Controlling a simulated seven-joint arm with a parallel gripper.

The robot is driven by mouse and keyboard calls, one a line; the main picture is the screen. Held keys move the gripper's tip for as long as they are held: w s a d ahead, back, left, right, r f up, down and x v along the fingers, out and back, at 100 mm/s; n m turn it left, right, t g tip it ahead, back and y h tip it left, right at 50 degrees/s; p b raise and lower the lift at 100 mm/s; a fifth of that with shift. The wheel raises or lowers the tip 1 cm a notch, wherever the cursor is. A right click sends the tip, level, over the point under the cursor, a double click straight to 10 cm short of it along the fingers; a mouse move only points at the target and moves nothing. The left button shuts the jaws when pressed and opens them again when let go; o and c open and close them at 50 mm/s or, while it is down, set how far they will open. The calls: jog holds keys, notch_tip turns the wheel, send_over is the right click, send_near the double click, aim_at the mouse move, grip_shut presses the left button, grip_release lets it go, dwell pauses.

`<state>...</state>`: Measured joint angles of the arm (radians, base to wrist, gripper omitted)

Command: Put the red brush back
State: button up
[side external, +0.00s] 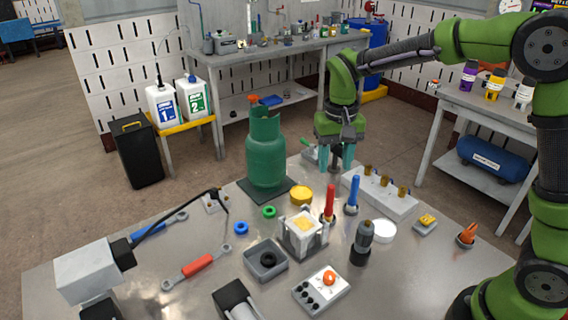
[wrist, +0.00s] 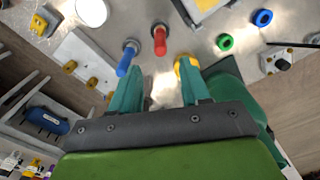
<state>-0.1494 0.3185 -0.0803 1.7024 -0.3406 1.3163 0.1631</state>
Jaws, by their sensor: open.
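The red brush (side external: 330,201) stands upright on the metal table, just right of a white-topped grey block (side external: 303,232). In the wrist view the red brush (wrist: 160,42) shows beyond my fingertips, between their lines. The blue brush (side external: 354,192) stands upright to its right, in a small round base; in the wrist view the blue brush (wrist: 127,58) is left of the red one. The foot of the red brush is hard to make out. My gripper (side external: 337,164) is open and empty, pointing down above the table behind both brushes. The wrist view also shows my gripper (wrist: 158,82), with a clear gap between its fingers.
A green gas cylinder (side external: 265,150) stands left of my gripper. A yellow round piece (side external: 301,194) lies near the red brush. A white rack with brass pieces (side external: 380,196) lies to the right. A dark grey bottle (side external: 364,236) and white disc (side external: 383,231) stand in front.

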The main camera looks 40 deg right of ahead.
jog(key=s+r+t+y, duration=0.1)
jog(key=s+r+t, duration=0.2)
jog(key=s, duration=0.6)
jog(key=s+r+n+t+y, duration=0.1)
jog(key=s+r+t, duration=0.3)
jog(key=s, duration=0.5)
jog(key=shift+r, duration=0.6)
